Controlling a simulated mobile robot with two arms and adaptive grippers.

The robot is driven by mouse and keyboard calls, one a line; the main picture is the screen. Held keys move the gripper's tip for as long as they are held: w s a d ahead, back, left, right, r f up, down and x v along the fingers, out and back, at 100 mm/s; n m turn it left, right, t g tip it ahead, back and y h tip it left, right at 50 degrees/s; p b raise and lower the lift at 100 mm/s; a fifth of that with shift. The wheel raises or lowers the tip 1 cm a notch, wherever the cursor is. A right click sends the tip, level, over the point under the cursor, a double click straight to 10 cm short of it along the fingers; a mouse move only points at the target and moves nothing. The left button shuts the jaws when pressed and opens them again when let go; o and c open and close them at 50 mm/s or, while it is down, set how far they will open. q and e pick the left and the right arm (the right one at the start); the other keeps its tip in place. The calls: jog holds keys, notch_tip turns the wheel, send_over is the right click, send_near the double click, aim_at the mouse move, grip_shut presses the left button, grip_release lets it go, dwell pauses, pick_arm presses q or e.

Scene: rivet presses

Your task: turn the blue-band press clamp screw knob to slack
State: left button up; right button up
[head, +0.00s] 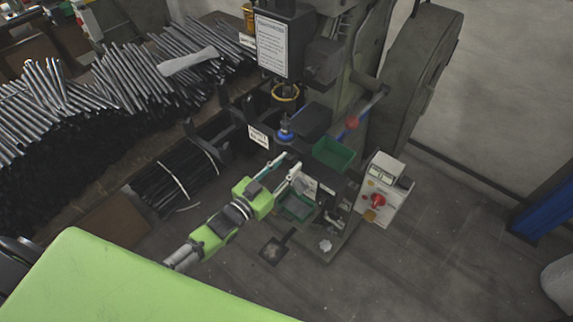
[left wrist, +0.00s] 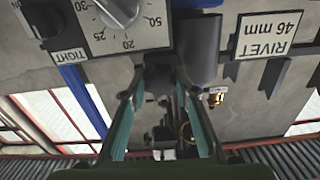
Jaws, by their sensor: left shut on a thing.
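The blue-band press (head: 318,62) stands at the top middle of the head view, with a blue ring (head: 285,137) low on its front. My left gripper (head: 292,167) reaches up to its front from the lower left. In the left wrist view my left gripper (left wrist: 162,78) is shut on a small dark part, mostly hidden between the fingertips. I cannot tell its exact shape. A black knob (left wrist: 40,18) with a pale mark shows at the upper left there, beside an upside-down TIGHT label (left wrist: 70,56). My right gripper is not in view.
A green bin (head: 334,154) and a control box with a red knob (head: 378,200) stand right of the gripper. Metal rods (head: 110,85) lie at left.

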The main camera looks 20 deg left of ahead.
pick_arm(q)
jog(key=shift+n, duration=0.8)
jog(key=shift+f, duration=0.1)
jog(key=o, duration=1.1)
jog(key=shift+s, duration=0.15)
jog(key=v, duration=1.1)
jog(key=shift+s+a, duration=0.15)
jog(key=shift+s, duration=0.25)
